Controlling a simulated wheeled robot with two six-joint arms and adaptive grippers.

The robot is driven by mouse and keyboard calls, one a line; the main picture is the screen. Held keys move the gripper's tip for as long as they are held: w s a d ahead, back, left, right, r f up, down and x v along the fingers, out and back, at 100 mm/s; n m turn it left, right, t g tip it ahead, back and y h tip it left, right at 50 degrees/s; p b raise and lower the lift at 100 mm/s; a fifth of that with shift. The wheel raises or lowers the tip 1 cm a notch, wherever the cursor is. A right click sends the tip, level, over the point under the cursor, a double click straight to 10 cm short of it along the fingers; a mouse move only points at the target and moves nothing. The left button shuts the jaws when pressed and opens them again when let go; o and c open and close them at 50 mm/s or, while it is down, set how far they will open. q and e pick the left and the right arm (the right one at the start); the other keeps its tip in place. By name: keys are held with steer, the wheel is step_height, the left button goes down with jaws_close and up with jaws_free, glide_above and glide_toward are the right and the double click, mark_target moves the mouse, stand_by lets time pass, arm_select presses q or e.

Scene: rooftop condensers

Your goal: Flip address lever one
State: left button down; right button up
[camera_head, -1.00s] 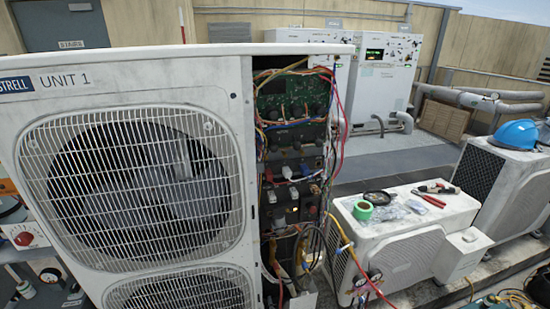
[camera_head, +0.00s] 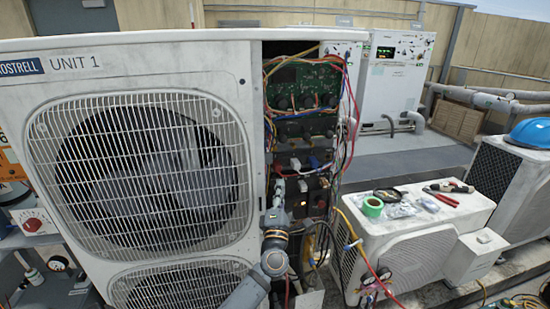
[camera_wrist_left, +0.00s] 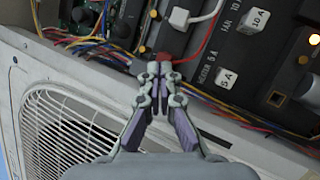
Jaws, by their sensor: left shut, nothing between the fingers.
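The UNIT 1 condenser (camera_head: 255,75) stands with its wiring bay open on the right side. A green circuit board (camera_head: 318,74) with coloured wires sits high in the bay, above dark panels. I cannot make out address lever one. My left gripper (camera_head: 279,186) is shut and empty, in front of the lower half of the bay, below the board. In the left wrist view the closed fingertips (camera_wrist_left: 153,68) point at the dark panel beside a small red part and wires; contact is unclear. White blocks marked 10 A (camera_wrist_left: 254,20) and 5 A (camera_wrist_left: 227,77) sit there. My right gripper is not visible.
Loose wires hang across the bay. A low white unit (camera_head: 405,245) to the right carries green tape (camera_head: 372,207), red pliers (camera_head: 445,199) and bags. A blue hard hat (camera_head: 530,133) lies further right. White cabinets (camera_head: 397,75) stand behind open floor.

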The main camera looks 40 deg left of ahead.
mark_target(281, 135)
arm_select(q)
steer(key=r+n, duration=0.1)
steer(key=s+r+n+y, duration=0.1)
steer(key=r, duration=0.1)
steer(key=r+n+y, duration=0.1)
steer(key=r+n, duration=0.1)
steer(key=shift+s+a+r+g, duration=0.1)
steer(key=shift+s+a+g, duration=0.2)
steer(key=shift+a+g, duration=0.1)
steer(key=p+x, duration=0.2)
steer(key=x, duration=0.8)
steer(key=shift+p, duration=0.4)
steer(key=shift+s+d+r+p, duration=0.1)
steer(key=shift+d+r+p, duration=0.1)
steer(key=shift+p, duration=0.15)
